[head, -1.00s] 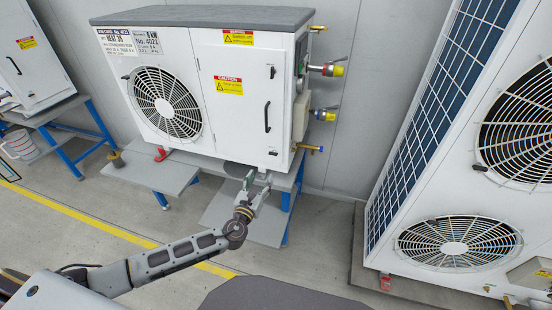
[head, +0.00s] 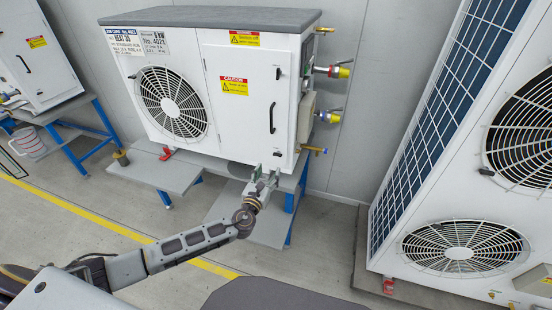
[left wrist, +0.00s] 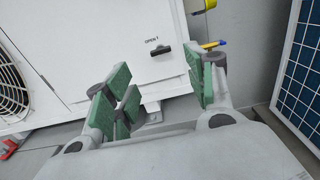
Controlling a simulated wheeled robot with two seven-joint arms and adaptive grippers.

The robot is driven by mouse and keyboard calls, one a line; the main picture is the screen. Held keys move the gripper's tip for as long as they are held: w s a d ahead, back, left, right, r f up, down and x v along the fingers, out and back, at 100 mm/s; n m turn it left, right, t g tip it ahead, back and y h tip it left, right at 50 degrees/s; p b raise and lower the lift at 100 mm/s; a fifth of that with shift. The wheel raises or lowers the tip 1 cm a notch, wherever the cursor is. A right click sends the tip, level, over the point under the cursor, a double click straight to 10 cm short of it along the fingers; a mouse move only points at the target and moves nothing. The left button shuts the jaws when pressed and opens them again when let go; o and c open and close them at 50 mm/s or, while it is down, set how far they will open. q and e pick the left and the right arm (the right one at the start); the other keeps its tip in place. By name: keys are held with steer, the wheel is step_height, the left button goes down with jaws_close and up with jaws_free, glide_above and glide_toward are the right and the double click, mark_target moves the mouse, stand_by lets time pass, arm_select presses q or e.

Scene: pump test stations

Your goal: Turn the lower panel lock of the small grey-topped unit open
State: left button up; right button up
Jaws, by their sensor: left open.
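The small grey-topped unit (head: 225,110) is a white cabinet on a stand, with a fan grille on its left and a door panel on its right. The lower panel lock (left wrist: 163,49) is a small black latch, lying nearly level in the left wrist view beside a printed "OPEN" mark. In the head view this lock is too small to read its turn. My left gripper (head: 265,176) is just below the door's lower edge. In the left wrist view its green-padded fingers (left wrist: 162,88) are spread and empty, with the lock beyond them, apart from it. My right gripper is out of view.
A black door handle (head: 271,117) and an upper lock (head: 278,73) sit above on the panel. Brass and yellow valves (head: 331,117) stick out from the unit's right side. A tall white unit with a blue-finned side (head: 440,125) stands to the right. Grey floor lies between.

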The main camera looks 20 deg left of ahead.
mark_target(277, 156)
arm_select(q)
steer(key=w, duration=0.7)
steer(key=shift+w+d+b, duration=0.1)
steer(key=shift+w+b, duration=0.05)
steer(key=shift+b, duration=0.15)
steer(key=shift+w, duration=1.4)
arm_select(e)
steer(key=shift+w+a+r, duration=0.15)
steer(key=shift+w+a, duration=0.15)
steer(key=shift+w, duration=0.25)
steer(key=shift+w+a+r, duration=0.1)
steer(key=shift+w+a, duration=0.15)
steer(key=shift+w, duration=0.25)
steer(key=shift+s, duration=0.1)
arm_select(q)
steer(key=shift+c, duration=0.8)
steer(key=c, duration=0.9)
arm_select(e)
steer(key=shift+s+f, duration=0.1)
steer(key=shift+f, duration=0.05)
